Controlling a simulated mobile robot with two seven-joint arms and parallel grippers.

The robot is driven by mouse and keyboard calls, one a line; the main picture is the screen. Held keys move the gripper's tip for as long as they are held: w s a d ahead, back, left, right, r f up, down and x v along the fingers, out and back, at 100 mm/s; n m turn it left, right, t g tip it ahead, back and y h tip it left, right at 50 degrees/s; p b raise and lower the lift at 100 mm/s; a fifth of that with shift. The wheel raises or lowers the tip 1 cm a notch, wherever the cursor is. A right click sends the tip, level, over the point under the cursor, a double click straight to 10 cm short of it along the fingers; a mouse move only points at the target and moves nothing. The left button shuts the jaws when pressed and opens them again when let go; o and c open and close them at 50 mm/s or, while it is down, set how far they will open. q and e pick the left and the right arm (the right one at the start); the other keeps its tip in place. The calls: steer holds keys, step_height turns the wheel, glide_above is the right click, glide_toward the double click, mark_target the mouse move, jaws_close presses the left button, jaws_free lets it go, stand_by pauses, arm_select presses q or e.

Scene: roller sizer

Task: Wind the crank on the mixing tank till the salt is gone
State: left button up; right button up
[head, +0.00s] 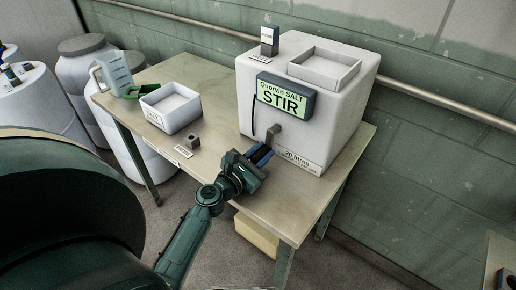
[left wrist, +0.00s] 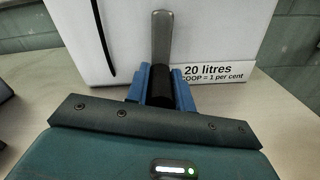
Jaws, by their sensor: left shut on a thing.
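The white mixing tank (head: 322,108) stands at the right part of the table, with a display (head: 285,97) on its front reading "Quorvin SALT STIR". A grey crank arm (head: 273,134) hangs from the tank's front below the display. It also shows in the left wrist view (left wrist: 162,40), pointing nearly straight down to a black handle (left wrist: 183,92). My left gripper (head: 260,154) is in front of the tank, its blue fingers shut around that handle (left wrist: 163,88). The inside of the tank is hidden. My right gripper is not in view.
A white bin (head: 171,108), a clear jug (head: 115,72), a green scoop (head: 137,92) and a small grey block (head: 193,142) are on the table's left part. An open tray (head: 324,69) and a small box (head: 270,40) are on the tank. The table front (head: 287,215) is clear.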

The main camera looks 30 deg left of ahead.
arm_select(q)
steer(key=shift+d+n, duration=0.35)
steer(key=shift+n, duration=0.15)
steer(key=shift+f, duration=0.1)
steer(key=o, duration=1)
steer(key=shift+s, duration=0.15)
